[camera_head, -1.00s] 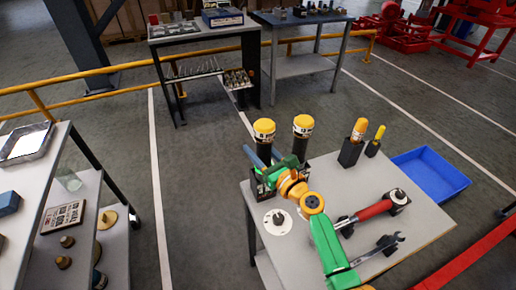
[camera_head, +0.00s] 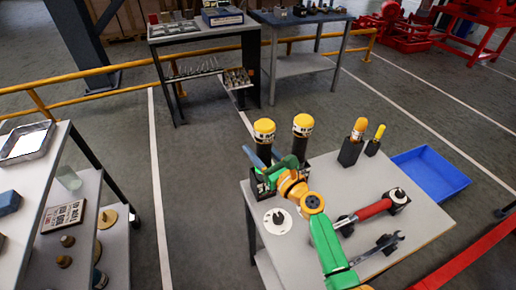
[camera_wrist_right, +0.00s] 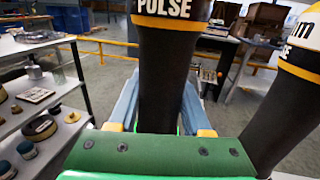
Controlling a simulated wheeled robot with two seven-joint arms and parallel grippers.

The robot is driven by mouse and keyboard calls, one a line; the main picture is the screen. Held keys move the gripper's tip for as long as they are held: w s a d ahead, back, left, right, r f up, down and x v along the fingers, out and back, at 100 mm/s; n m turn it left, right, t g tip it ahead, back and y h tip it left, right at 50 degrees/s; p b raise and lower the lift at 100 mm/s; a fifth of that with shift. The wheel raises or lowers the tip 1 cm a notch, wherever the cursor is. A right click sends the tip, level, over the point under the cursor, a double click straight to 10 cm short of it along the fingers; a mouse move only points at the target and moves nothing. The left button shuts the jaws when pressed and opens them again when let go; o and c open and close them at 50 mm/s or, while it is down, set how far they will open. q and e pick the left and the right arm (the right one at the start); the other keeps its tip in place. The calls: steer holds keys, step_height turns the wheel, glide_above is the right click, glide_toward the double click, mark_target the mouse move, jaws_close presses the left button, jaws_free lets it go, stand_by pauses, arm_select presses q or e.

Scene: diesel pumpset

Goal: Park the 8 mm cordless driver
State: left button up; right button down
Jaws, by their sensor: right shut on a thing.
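Two black cordless drivers with yellow caps stand upright side by side at the table's back left corner: the left driver (camera_head: 264,133) and the right driver (camera_head: 302,130). My right gripper (camera_head: 264,157) is shut on the left driver, its blue fingers on either side of the black body. In the right wrist view this driver (camera_wrist_right: 167,75) reads "PULSE" below its cap; the other driver (camera_wrist_right: 285,90) stands close to the right, its label cut off at "m". A dark holder (camera_head: 257,187) sits beneath, partly hidden by my gripper, so the driver's seating cannot be told. My left gripper is not in view.
The grey table (camera_head: 330,177) also carries a white disc (camera_head: 277,221), a red-handled tool (camera_head: 373,210), a wrench (camera_head: 378,246) and two black holders with yellow-topped tools (camera_head: 352,146). A blue bin (camera_head: 430,172) lies right. Shelves (camera_head: 88,190) stand left across open floor.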

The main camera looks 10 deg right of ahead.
mark_target(268, 165)
steer(key=shift+f+b, duration=0.8)
steer(key=shift+f, duration=0.1)
steer(key=shift+c, duration=2.4)
jaws_free()
steer(key=shift+r, duration=0.1)
steer(key=shift+o, duration=1.1)
steer(key=shift+s, duration=0.1)
steer(key=shift+s+d, duration=0.15)
steer(key=shift+s, duration=0.2)
steer(key=v, duration=0.6)
steer(key=shift+s+p, duration=0.25)
steer(key=shift+p, duration=0.1)
steer(key=shift+w, duration=0.1)
